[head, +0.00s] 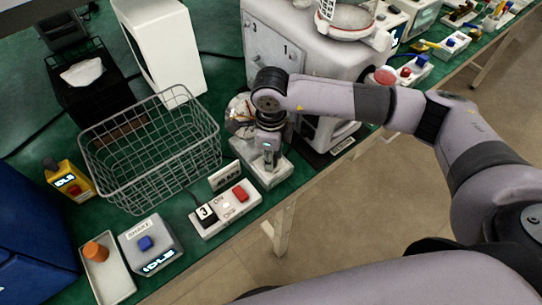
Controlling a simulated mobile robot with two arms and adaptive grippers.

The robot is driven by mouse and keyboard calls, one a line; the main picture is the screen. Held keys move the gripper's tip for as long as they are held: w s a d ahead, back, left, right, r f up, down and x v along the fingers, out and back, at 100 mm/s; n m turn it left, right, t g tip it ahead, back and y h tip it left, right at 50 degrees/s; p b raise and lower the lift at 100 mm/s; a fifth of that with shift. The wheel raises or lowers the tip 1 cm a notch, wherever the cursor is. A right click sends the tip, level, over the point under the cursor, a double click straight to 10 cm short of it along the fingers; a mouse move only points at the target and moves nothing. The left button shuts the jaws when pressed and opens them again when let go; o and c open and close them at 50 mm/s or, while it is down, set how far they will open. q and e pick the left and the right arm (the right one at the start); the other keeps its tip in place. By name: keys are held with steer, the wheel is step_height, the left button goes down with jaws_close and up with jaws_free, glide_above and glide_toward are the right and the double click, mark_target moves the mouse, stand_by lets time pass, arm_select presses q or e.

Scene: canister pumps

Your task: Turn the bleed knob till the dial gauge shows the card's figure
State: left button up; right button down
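My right arm reaches in from the right, and its gripper (269,161) points down over a pale pump block (275,176) at the bench's front edge. The gripper covers the top of this block, so the bleed knob is hidden and I cannot tell if the fingers touch it or are closed. A round dial gauge (238,113) shows just left of the wrist, partly covered; its needle cannot be read. A small card (224,175) stands in front of the wire basket; its figure is too small to read surely. My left gripper is not in view.
A wire basket (150,150) stands close left of the gripper. A switch box (225,207) with a red button and a "3" label lies in front. A large grey machine (325,55) stands behind the arm. A blue-button box (150,245) and tray (108,275) are front left.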

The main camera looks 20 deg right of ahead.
steer(key=c, duration=1.2)
jaws_free()
steer(key=shift+c, duration=0.2)
step_height(320, 180, up, 12)
steer(key=shift+s+f, duration=0.1)
